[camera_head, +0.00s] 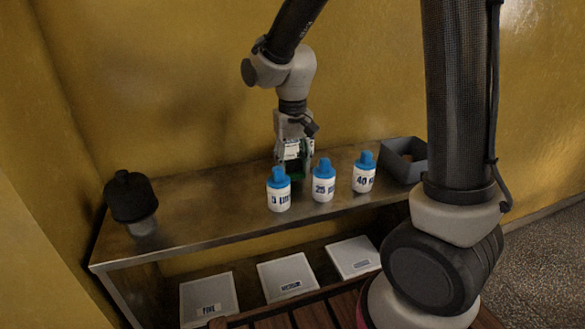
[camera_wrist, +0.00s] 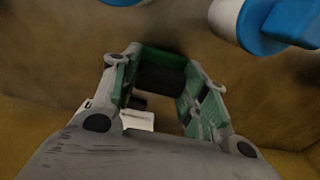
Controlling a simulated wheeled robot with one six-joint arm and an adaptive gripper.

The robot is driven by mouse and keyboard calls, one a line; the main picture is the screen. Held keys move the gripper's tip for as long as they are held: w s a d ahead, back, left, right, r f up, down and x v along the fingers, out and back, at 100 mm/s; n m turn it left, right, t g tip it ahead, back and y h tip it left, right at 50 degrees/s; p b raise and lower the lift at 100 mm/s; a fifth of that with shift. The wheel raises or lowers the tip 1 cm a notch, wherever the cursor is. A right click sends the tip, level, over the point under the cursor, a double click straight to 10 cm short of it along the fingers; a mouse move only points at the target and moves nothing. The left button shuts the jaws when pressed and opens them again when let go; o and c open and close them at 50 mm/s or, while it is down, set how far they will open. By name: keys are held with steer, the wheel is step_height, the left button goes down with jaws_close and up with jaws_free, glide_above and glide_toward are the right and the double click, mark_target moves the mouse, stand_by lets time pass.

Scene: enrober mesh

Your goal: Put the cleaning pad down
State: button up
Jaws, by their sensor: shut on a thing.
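My gripper (camera_head: 296,160) points down over the back of the metal shelf (camera_head: 228,214), behind the white bottles. In the wrist view its two green-lined fingers (camera_wrist: 163,85) are shut on a dark block with a green edge, which I take as the cleaning pad (camera_wrist: 161,72). In the head view only dark green shows low between the fingers, partly hidden by the bottles. I cannot tell whether the pad touches the shelf top.
Three white bottles with blue caps, one marked 25 (camera_head: 323,181), stand close in front of my gripper. A black-capped jar (camera_head: 131,200) stands at the left end, a grey bin (camera_head: 404,162) at the right. White labelled trays (camera_head: 287,276) lie below. The shelf between jar and bottles is clear.

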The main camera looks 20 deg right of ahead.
steer(key=shift+f, duration=0.8)
steer(key=shift+f, duration=0.15)
steer(key=o, duration=1.1)
